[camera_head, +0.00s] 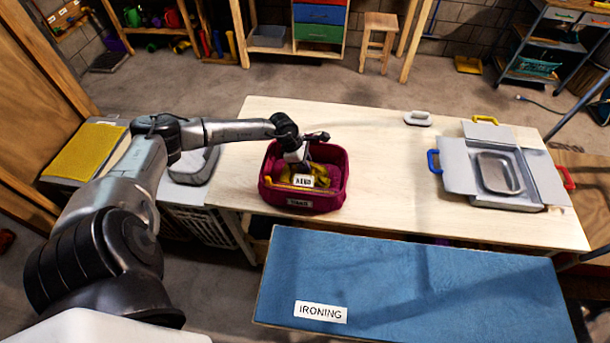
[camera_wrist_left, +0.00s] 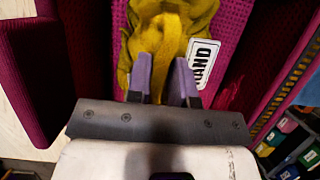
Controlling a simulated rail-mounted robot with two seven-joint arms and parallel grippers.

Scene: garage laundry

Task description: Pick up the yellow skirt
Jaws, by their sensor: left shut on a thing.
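The yellow skirt (camera_head: 318,170) lies crumpled inside a magenta basket (camera_head: 301,199) on the light wooden table. My left gripper (camera_head: 301,168) reaches down into the basket from above. In the left wrist view, the two purple fingers (camera_wrist_left: 167,82) are shut on a strip of the yellow skirt (camera_wrist_left: 168,30). A white label reading "HAND" (camera_wrist_left: 203,62) lies beside the skirt. The gripper and arm hide part of the skirt in the head view. My right gripper does not show in either view.
The wooden table (camera_head: 380,190) has clear room right of the basket. A grey case with coloured handles (camera_head: 455,172) and a small iron-like object (camera_head: 418,118) stand further right. A blue ironing board (camera_head: 420,290) is in front. A yellow cloth (camera_head: 84,150) lies at left.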

